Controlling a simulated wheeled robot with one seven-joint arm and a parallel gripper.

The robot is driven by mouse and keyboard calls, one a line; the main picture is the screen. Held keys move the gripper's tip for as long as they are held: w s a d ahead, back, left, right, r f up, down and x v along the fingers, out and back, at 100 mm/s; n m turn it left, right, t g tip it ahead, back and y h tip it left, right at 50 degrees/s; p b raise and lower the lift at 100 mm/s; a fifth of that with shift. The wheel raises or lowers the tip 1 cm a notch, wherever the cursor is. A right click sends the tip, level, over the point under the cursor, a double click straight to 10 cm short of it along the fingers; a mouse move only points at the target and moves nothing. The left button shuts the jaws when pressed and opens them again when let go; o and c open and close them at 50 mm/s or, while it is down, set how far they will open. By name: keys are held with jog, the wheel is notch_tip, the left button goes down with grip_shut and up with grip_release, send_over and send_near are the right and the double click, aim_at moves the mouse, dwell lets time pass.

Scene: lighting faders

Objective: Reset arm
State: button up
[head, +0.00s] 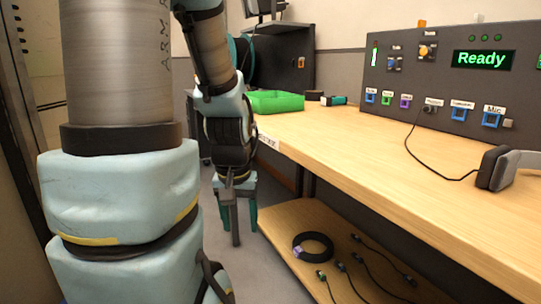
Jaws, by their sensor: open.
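My gripper (236,214) points down in the head view, left of the wooden bench and above the grey floor. Its fingers are apart, with nothing seen between them. My arm comes down from the top of the view, and its large light-blue and grey links fill the left side. The gripper is apart from the bench edge in the picture. How far it is from the lower shelf in depth is hard to tell.
The wooden bench (400,150) carries a green tray (275,102), a panel reading "Ready" (455,85) and a headset (495,168) on a cable. A lower shelf (285,225) holds a black cable coil (313,247) and several cables. Floor shows left of the shelf.

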notch_tip(320, 180, up, 28)
jog(key=p, duration=2.8)
jog(key=shift+s+f, duration=0.2)
